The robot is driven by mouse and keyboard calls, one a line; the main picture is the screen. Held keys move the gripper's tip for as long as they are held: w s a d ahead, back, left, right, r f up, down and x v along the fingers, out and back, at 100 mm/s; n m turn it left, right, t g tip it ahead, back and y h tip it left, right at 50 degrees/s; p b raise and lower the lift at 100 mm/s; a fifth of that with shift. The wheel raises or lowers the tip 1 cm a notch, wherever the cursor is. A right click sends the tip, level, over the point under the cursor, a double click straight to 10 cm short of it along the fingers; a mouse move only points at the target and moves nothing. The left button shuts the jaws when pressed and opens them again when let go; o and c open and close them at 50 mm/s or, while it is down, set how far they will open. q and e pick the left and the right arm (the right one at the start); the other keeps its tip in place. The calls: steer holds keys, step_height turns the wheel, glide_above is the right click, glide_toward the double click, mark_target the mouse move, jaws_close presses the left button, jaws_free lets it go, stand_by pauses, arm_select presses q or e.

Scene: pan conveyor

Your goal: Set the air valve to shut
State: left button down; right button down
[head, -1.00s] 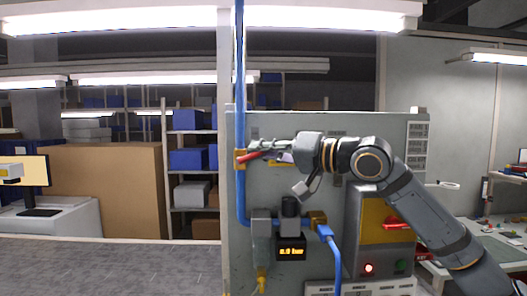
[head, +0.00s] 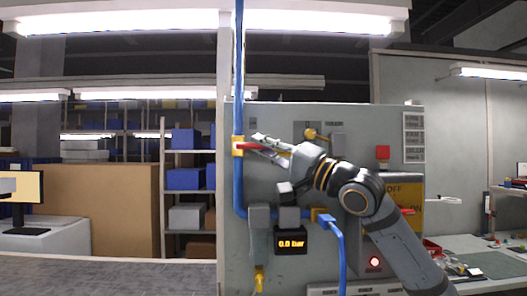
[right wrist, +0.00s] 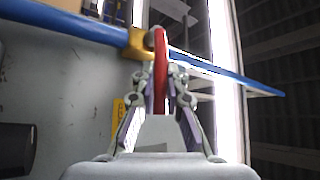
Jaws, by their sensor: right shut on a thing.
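The air valve has a brass-yellow body (head: 238,146) on the upright blue pipe (head: 239,80), with a red lever (head: 248,146). The lever points sideways, across the pipe. In the right wrist view the red lever (right wrist: 160,80) runs up between my fingers to the yellow body (right wrist: 138,43), at about a right angle to the blue pipe (right wrist: 75,22). My right gripper (head: 260,143) reaches the valve from the right and is shut on the lever; its fingers (right wrist: 161,75) flank it on both sides. The pressure display (head: 291,243) reads 0.0 bar. My left gripper is not in view.
A large brown board (head: 110,205) stands left, with free room before the panel.

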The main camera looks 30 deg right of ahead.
steer(key=c, duration=1.4)
jaws_free()
steer(key=shift+o, duration=0.2)
steer(key=shift+r, duration=0.1)
steer(key=shift+s+d+r, duration=0.1)
steer(key=shift+r, duration=0.2)
steer(key=r, duration=0.8)
steer(key=shift+w, duration=0.3)
steer(key=shift+r, duration=0.35)
steer(key=shift+s+r, duration=0.1)
steer(key=shift+r, duration=0.15)
